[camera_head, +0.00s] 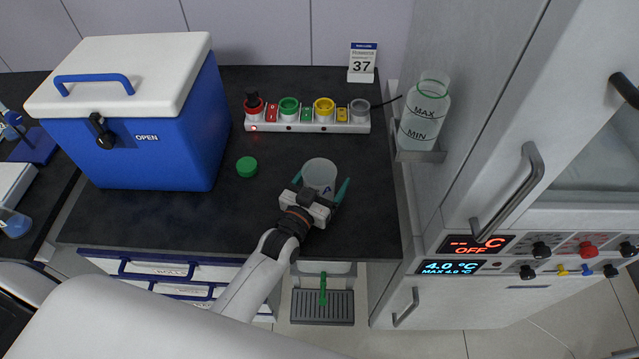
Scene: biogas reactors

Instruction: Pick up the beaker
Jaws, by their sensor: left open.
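The beaker (319,174) is a small translucent, whitish cup standing upright on the dark worktop (220,225). My left gripper (316,190) reaches in from the front, low over the worktop. Its two greenish fingers are spread open, one on each side of the beaker's near part. I cannot tell whether either finger touches the beaker. The gripper's body hides the beaker's lower front. My right gripper is not in view.
A blue cooler box (155,150) with a white lid stands at the left. A green cap (247,167) lies left of the beaker. Behind stand a control strip (306,127) and a sign (362,62). A bottle (424,115) hangs at the right beside a tall cabinet (480,130).

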